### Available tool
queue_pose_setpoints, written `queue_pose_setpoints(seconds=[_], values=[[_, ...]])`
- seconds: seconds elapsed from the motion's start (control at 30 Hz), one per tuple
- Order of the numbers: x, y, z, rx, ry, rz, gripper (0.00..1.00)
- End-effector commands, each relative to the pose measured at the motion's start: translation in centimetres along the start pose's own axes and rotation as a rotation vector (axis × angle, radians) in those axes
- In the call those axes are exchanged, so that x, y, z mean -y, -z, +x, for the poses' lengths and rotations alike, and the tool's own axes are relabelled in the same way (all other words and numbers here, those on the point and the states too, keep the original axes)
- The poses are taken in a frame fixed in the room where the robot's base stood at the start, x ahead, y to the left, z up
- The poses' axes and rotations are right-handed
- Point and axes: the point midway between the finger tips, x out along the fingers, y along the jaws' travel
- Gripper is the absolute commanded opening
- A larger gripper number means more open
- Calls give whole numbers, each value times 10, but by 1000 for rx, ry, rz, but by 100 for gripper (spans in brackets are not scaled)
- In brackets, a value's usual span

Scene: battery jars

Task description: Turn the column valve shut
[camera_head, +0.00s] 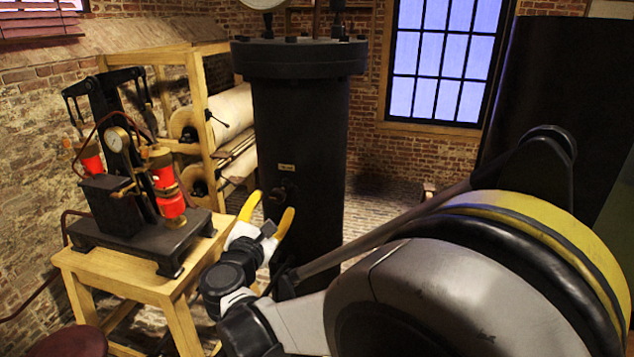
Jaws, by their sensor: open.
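A tall black column (300,130) with a wide bolted flange stands in the middle of the view. A small dark valve fitting (282,192) sticks out of its front, below a small label plate (286,167). My gripper (268,211) has yellow fingertips and is open, with one finger on each side of a spot just below and in front of the valve in the picture. I cannot tell whether the fingers touch the valve or the column. My arm hides the column's lower part.
A wooden table (140,282) at left carries a black pump apparatus (115,195) with red cylinders and a gauge. Behind it stands a wooden rack (200,100) with cream rolls (232,108). Brick walls and a window (440,60) close the back.

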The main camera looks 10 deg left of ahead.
Motion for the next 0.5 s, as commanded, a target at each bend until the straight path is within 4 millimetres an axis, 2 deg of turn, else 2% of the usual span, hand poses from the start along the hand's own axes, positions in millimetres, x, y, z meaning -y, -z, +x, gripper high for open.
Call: queue_pose_setpoints(seconds=[0.03,0.2,0.5], values=[[0,-1,11,1,2,0,55],[0,-1,35,0,2,1,55],[0,0,46,-1,0,1,55]])
